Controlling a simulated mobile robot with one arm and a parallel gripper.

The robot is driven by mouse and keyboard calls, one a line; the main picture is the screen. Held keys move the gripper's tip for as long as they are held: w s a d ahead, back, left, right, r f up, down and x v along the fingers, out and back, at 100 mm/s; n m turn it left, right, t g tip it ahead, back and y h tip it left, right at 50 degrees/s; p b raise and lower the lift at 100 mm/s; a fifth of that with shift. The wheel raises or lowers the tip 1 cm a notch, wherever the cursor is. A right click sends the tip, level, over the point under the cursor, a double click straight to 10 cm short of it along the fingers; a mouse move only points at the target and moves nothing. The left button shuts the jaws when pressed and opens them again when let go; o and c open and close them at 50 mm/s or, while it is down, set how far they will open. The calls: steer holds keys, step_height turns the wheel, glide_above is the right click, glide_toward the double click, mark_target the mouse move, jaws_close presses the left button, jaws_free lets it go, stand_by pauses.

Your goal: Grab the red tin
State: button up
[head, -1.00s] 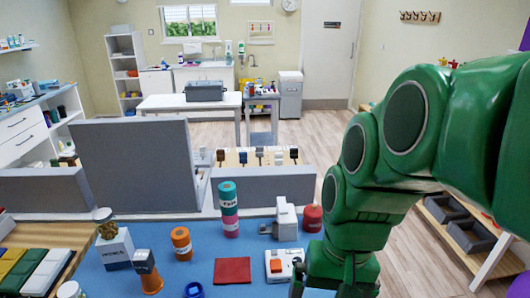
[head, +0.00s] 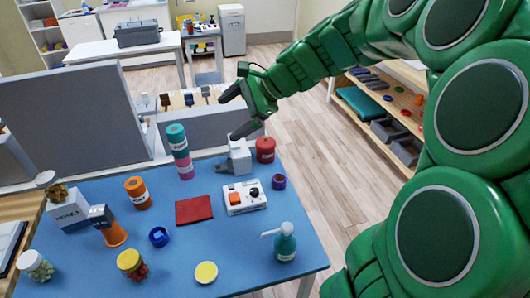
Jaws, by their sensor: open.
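The red tin (head: 265,149) stands upright near the back right edge of the blue table (head: 110,277) in the head view. It is a short, round, red container. My gripper (head: 228,118) comes in from the upper right, its two dark fingers spread and pointing left. Nothing is between them. In the picture the fingers are above and to the left of the tin, with the lower finger just over the grey-white device (head: 239,157). How far the gripper is from the tin in depth is hard to tell.
Stacked teal and pink tins (head: 179,150) stand left of the device. A white box with an orange button (head: 245,198) and a purple ring (head: 279,182) are in front. A grey divider (head: 220,127) runs behind the table. A teal pump bottle (head: 285,242) is at the front right.

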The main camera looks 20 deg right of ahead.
steer(key=w+d+m+t, duration=0.4)
steer(key=w+d+m, duration=0.35)
steer(key=w, duration=0.35)
steer(key=m+t, duration=0.3)
steer(key=m, duration=0.3)
glide_above(266, 147)
steer(key=s+d, duration=0.3)
steer(key=d, duration=0.2)
step_height(266, 147, down, 4)
steer(key=r, duration=0.1)
steer(key=shift+h, duration=0.3)
steer(key=f, duration=2.6)
steer(key=shift+w+d+f, duration=0.15)
steer(key=shift+w+d, duration=0.1)
steer(key=shift+d, duration=0.05)
steer(key=shift+f, duration=0.4)
steer(key=shift+a+r+x, duration=0.1)
steer(key=shift+x, duration=1.85)
steer(key=shift+a+r+x, duration=0.1)
steer(key=shift+r+x, duration=0.05)
steer(key=shift+x, duration=1.8)
steer(key=shift+s, duration=0.1)
steer(key=shift+c, duration=0.2)
steer(key=c, duration=1.2)
steer(key=shift+r, duration=0.15)
steer(key=shift+c, duration=0.2)
